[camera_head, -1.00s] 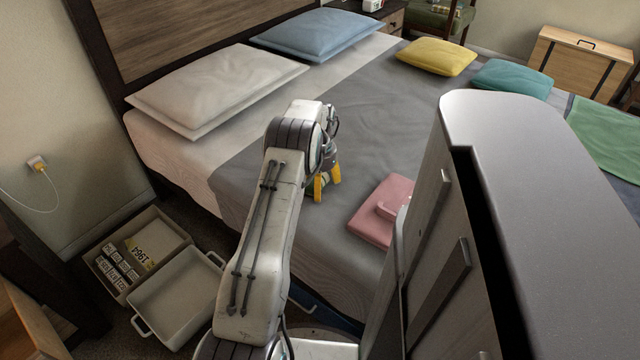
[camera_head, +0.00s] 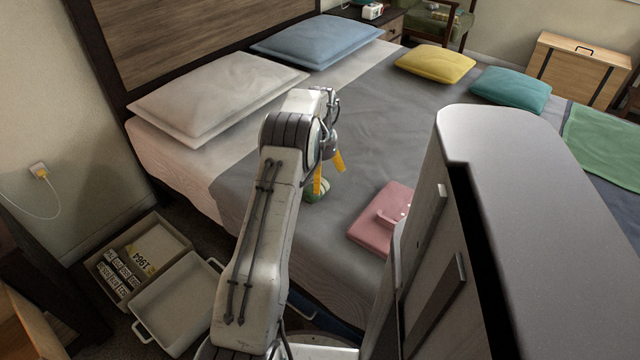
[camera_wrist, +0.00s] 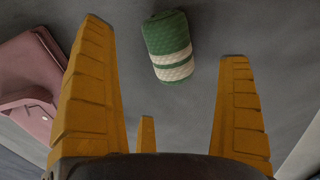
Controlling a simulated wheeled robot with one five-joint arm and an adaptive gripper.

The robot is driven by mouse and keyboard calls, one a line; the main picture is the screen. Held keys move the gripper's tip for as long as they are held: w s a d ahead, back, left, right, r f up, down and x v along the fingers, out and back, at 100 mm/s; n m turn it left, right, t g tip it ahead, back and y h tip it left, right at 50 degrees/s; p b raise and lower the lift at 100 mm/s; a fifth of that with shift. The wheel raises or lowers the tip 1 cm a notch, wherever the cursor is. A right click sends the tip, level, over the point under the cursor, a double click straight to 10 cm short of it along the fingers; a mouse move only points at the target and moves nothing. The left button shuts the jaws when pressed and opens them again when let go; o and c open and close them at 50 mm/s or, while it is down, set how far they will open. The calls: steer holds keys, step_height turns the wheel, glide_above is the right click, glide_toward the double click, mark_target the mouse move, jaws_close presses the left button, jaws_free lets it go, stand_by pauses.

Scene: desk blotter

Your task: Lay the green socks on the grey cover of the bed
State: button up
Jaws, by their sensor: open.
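The green socks (camera_wrist: 168,46), a rolled bundle with white bands, lie on the grey cover (camera_head: 350,131) of the bed. In the head view the socks (camera_head: 316,190) show just below my gripper, partly hidden by my arm and a finger. My gripper (camera_head: 329,176) is open, its yellow fingers spread above the cover. In the wrist view my gripper (camera_wrist: 170,75) is empty. The socks lie beyond the fingertips there, apart from both fingers.
A pink folded item (camera_head: 381,220) lies on the cover to the right of the socks, and it also shows in the wrist view (camera_wrist: 32,78). Pillows (camera_head: 216,97) stand toward the headboard. Open trays (camera_head: 178,303) are on the floor at left. The middle of the cover is clear.

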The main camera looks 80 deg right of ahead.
step_height(320, 180, up, 5)
steer(key=shift+r+p, duration=0.15)
steer(key=shift+p, duration=0.75)
steer(key=shift+w, duration=0.15)
